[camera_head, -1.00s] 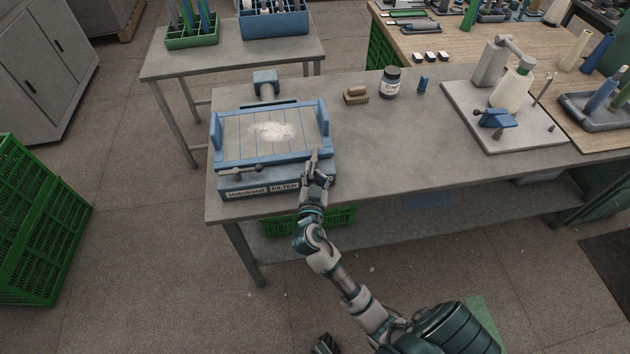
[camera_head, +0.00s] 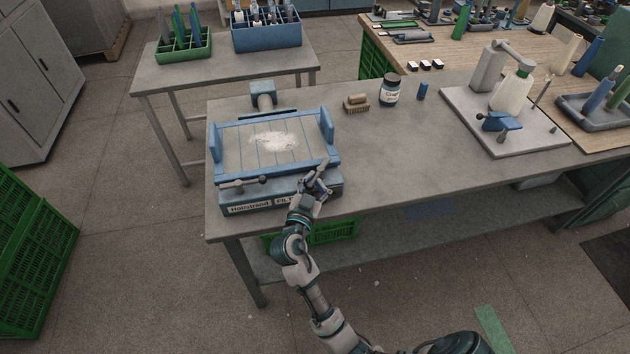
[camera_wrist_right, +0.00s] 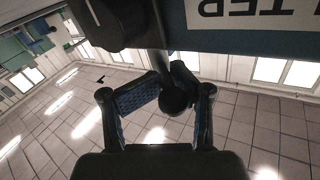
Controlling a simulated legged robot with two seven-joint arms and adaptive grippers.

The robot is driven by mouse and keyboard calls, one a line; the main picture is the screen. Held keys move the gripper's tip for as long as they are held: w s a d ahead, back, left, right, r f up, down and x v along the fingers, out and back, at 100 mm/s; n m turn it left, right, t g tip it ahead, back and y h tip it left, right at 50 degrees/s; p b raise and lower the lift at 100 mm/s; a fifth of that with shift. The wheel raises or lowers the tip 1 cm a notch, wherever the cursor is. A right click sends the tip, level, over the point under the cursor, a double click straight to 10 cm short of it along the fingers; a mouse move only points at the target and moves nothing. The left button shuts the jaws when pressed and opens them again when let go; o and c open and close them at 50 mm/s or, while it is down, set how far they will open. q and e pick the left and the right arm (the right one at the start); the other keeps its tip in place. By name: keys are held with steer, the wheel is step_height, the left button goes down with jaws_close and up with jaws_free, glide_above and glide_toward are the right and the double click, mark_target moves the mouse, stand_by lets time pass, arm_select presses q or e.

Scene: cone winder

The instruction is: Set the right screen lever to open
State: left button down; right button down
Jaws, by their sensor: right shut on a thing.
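The blue filter unit (camera_head: 278,194) stands at the table's front left, with white powder on its flat slatted screen. The right screen lever (camera_wrist_right: 158,60) shows in the right wrist view as a dark shaft ending in a dark ball knob (camera_wrist_right: 174,99). My right gripper (camera_head: 318,187) is at the unit's front right corner. In the wrist view, its fingers (camera_wrist_right: 160,98) are around the knob and shut on it. In the head view the gripper partly hides this lever. The left lever (camera_head: 245,184) lies sideways along the front. My left gripper is out of view.
A brush (camera_head: 356,104), a labelled jar (camera_head: 390,90) and a small blue cylinder (camera_head: 422,91) stand behind on the grey table (camera_head: 400,150). The table's middle is clear.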

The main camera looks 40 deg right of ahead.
steer(key=shift+w+r, duration=0.1)
steer(key=shift+r, duration=0.05)
steer(key=c, duration=1.2)
jaws_free()
steer(key=shift+a, duration=0.15)
steer(key=v, duration=1.2)
steer(key=shift+w, duration=0.1)
